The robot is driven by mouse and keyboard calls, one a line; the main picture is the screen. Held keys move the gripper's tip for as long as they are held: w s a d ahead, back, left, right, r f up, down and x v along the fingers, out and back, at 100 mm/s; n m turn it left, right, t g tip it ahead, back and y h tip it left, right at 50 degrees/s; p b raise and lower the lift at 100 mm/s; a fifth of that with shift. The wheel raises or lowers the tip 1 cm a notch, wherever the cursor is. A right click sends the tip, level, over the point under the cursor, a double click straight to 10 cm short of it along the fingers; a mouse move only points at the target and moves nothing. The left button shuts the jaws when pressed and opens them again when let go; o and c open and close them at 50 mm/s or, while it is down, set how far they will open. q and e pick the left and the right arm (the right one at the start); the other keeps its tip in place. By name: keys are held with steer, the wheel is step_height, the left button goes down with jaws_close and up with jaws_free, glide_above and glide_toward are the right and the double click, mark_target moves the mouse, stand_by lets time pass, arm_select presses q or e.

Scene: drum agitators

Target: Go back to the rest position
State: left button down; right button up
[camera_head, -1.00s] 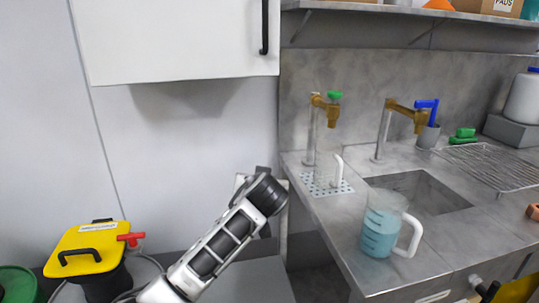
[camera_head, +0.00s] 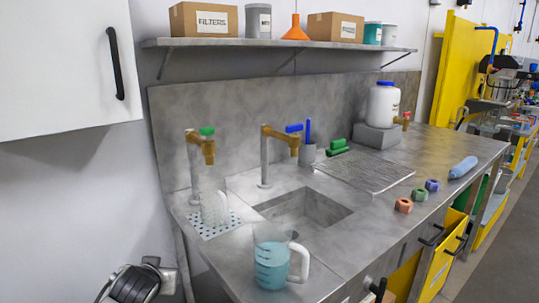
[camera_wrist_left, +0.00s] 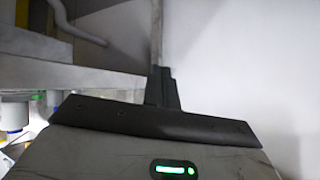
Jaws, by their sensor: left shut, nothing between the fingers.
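My left arm's wrist shows at the lower left edge of the head view, in front of the white wall and left of the steel counter (camera_head: 215,260). In the left wrist view my left gripper (camera_wrist_left: 161,88) is a dark shape with its fingers together. It is shut and holds nothing. A pale wall lies to its right and the edge of a grey surface to its left. My right gripper is in neither view.
A measuring jug (camera_head: 272,265) with blue liquid stands near the counter's front edge. A clear vessel (camera_head: 213,207) stands under the green-handled tap (camera_head: 207,146). A white cabinet (camera_head: 60,65) hangs at upper left. Hex nuts (camera_head: 404,205) lie on the right.

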arm_select(q)
steer(key=s+d+f+m+h, duration=0.2)
steer(key=s+d+f+h, duration=0.1)
steer(key=s+d+f, duration=0.5)
steer(key=s+d+f+h, duration=0.1)
steer(key=s+d+f, duration=0.1)
steer(key=s, duration=0.7)
steer(key=s+d+f+m+h, duration=0.1)
steer(key=s+d+f, duration=0.1)
steer(key=s, duration=0.8)
steer(key=shift+d+f+m+h, duration=0.3)
steer(key=shift+d+f+h, duration=0.1)
steer(key=shift+f, duration=0.4)
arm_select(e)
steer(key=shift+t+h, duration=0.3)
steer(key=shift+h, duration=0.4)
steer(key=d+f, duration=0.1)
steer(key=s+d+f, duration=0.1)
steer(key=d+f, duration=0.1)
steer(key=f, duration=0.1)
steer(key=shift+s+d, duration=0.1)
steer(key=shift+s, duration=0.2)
